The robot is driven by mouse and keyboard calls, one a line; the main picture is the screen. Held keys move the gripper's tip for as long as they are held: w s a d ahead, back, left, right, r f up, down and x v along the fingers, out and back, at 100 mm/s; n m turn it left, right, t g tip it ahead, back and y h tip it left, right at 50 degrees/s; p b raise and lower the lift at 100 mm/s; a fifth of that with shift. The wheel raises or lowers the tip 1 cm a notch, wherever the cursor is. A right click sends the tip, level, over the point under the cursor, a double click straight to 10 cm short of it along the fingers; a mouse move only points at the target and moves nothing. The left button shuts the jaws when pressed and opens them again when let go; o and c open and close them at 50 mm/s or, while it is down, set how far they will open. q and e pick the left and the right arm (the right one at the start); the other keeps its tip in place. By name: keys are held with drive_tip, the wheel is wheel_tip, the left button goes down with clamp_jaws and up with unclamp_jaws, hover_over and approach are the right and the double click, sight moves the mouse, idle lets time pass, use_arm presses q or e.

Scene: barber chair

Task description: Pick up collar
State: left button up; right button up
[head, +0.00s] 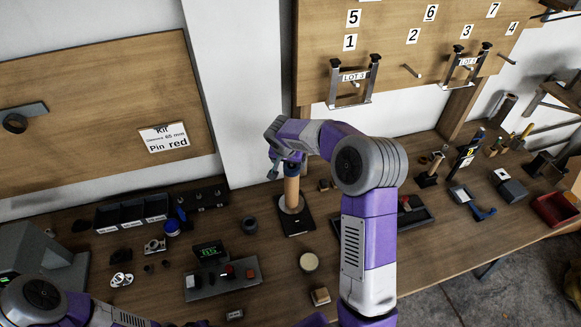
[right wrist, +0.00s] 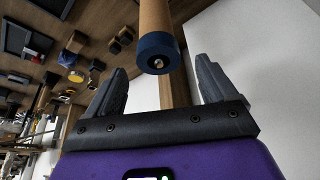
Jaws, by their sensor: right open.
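A wooden post (head: 291,188) stands upright on a black base plate (head: 297,226) near the middle of the bench. In the right wrist view, the post (right wrist: 155,15) carries a dark blue collar-like band (right wrist: 157,54) at its near end, with a small metal centre. I cannot tell whether this band is the collar. My right gripper (head: 286,164) is at the top of the post. In the right wrist view, its open fingers (right wrist: 161,66) stand on either side of the blue end, with gaps on both sides. My left arm shows at the lower left, its gripper out of view.
A control box (head: 222,278), a round pale disc (head: 309,262) and a black tray (head: 408,213) are nearby. Black bins (head: 132,212) stand at the back left. The wall is close behind.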

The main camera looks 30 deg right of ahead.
sight(291, 166)
drive_tip(key=x, duration=0.3)
drive_tip(key=shift+d+f, duration=0.25)
drive_tip(key=shift+f, duration=0.1)
drive_tip(key=shift+w+f, duration=0.15)
drive_tip(key=shift+f, duration=0.05)
drive_tip(key=shift+c, duration=0.4)
drive_tip(key=c, duration=1)
wheel_tip(291, 166, up, 10)
drive_tip(key=shift+r, duration=0.1)
drive_tip(key=shift+c, duration=0.2)
